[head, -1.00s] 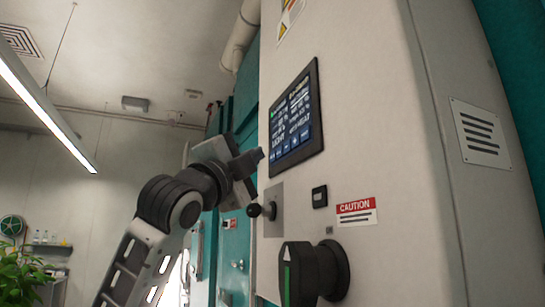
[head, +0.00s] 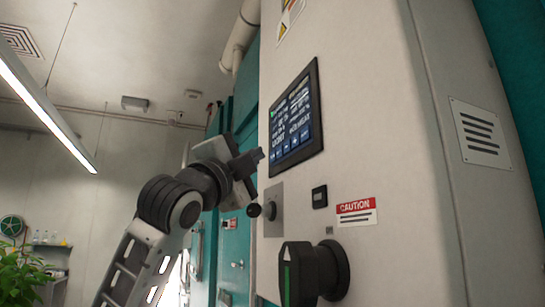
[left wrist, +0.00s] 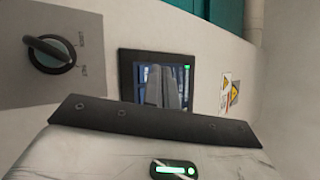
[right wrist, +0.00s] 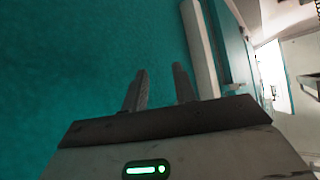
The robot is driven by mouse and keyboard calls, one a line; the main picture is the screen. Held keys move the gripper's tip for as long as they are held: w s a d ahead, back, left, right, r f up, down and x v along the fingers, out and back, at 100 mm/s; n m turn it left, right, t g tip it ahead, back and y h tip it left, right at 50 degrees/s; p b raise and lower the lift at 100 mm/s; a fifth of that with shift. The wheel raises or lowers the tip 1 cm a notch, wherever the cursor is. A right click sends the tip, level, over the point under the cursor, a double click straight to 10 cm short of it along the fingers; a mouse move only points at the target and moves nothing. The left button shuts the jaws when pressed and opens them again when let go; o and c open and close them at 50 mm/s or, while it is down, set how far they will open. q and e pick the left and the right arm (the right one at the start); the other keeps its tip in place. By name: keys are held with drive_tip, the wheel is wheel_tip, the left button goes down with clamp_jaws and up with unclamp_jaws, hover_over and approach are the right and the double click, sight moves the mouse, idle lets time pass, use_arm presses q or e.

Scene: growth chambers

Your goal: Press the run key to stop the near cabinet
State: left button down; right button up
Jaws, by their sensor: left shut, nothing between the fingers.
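The near cabinet (head: 390,120) has a pale front with a black-framed touchscreen (head: 293,115). The screen shows white readouts and a row of small blue keys along its bottom edge; their labels are too small to read. My left gripper (head: 260,155) is shut and empty, its tips close to the screen's lower left edge. I cannot tell if they touch. In the left wrist view the shut fingers (left wrist: 163,88) cover the middle of the screen (left wrist: 131,72). My right gripper (right wrist: 158,90) is open and empty in front of a teal surface.
Below the screen are a metal plate (head: 275,222) with a black knob, a small black display (head: 319,197), a caution label (head: 356,211) and a large black rotary switch (head: 318,273). A selector knob (left wrist: 50,53) shows in the left wrist view. Teal cabinets (head: 234,250) stand behind.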

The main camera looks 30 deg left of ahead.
use_arm(q)
drive_tip(key=shift+w+d, duration=0.1)
idle(0.3)
drive_tip(key=shift+w+d, duration=0.2)
drive_tip(key=shift+w+d, duration=0.2)
drive_tip(key=shift+w, duration=0.05)
idle(0.6)
drive_tip(key=shift+s+a, duration=0.1)
drive_tip(key=shift+a, duration=0.05)
idle(0.3)
drive_tip(key=shift+s+a, duration=0.35)
drive_tip(key=shift+s, duration=0.1)
drive_tip(key=s+a, duration=0.3)
drive_tip(key=shift+s+a, duration=0.1)
drive_tip(key=shift+s, duration=0.3)
idle(0.8)
